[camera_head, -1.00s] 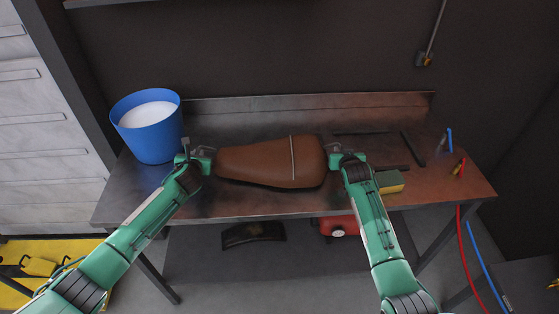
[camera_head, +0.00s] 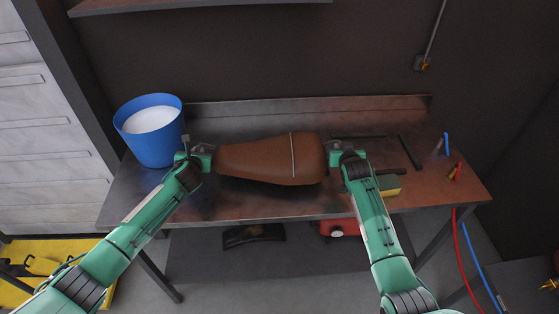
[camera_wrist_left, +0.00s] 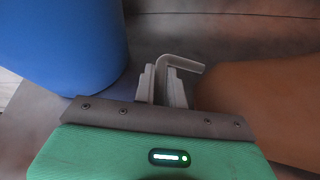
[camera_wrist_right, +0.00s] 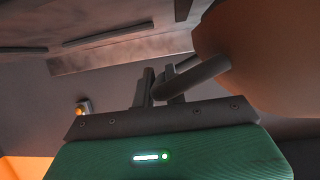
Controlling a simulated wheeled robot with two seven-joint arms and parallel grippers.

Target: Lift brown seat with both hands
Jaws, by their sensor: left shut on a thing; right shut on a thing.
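The brown seat (camera_head: 268,160) lies lengthwise across the workbench in the head view, with a light strap across its right part. My left gripper (camera_head: 206,152) is at its narrow left end; in the left wrist view its fingers (camera_wrist_left: 163,80) are shut on a grey bent handle (camera_wrist_left: 186,64) beside the seat (camera_wrist_left: 260,100). My right gripper (camera_head: 334,157) is at the wide right end; in the right wrist view its fingers (camera_wrist_right: 160,88) are shut on a similar handle (camera_wrist_right: 200,76) joined to the seat (camera_wrist_right: 265,50). Any gap under the seat is hard to judge.
A blue bucket (camera_head: 152,148) with white contents stands close to my left gripper. A yellow-green block (camera_head: 389,185) is beside my right gripper. Dark bars (camera_head: 410,152) and small coloured tools (camera_head: 455,172) are at the right. The front strip of the workbench (camera_head: 250,206) is clear.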

